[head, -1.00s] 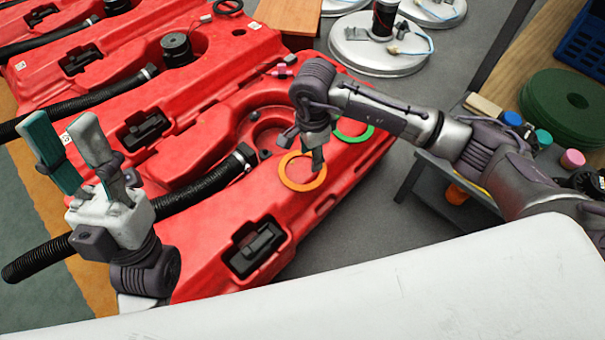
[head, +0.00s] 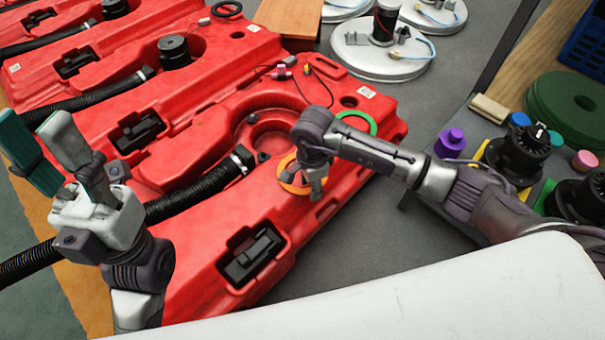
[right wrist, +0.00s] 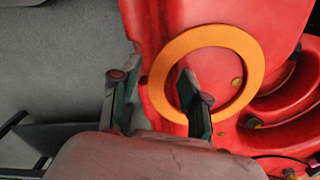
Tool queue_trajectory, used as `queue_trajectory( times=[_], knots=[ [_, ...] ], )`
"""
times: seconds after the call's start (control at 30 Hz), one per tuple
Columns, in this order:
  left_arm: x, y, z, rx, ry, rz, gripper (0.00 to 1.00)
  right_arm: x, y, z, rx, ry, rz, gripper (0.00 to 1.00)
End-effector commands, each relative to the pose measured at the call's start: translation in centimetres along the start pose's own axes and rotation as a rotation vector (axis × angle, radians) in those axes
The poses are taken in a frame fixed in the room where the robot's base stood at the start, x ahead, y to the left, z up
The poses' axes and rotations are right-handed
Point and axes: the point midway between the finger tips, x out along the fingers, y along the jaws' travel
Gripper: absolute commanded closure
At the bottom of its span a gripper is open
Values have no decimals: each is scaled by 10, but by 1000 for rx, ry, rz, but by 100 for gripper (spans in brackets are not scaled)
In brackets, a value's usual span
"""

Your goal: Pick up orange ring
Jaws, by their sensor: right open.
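The orange ring (head: 284,167) lies flat on the nearest red tank (head: 200,250), partly hidden by my right gripper in the head view. My right gripper (head: 308,190) points down over the ring and is open. In the right wrist view the whole orange ring (right wrist: 256,70) shows nearly face-on. One finger of my right gripper (right wrist: 157,82) is over the ring's opening and the other is outside it, so the near-left part of the band lies between them. Contact cannot be told. My left gripper (head: 32,130) is raised at the left, open and empty.
A green ring (head: 371,121) lies on the tank just beyond my right wrist. A black hose (head: 195,190) crosses the tank's left side. A side table at the right holds a purple knob (head: 450,142), black knobs and green pads (head: 568,110). Grey floor lies between.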

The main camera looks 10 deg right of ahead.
Motion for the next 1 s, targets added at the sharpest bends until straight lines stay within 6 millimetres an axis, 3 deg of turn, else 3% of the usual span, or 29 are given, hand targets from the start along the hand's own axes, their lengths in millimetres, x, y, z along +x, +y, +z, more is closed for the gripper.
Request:
queue_trajectory(
  times=[0.53, 0.8, 1.0],
  knots=[
    [-1, 0, 1, 0, 2, 2, 60, 3, 0, 0, -1, 0, 0, 54],
    [1, 0, 0, 0, 5, 3, 60, 3, 1, 0, -1, 0, 2, 97],
    [1, 0, 0, 0, 5, 3, 60, 3, 1, 0, -1, 0, 2, 100]
  ],
)
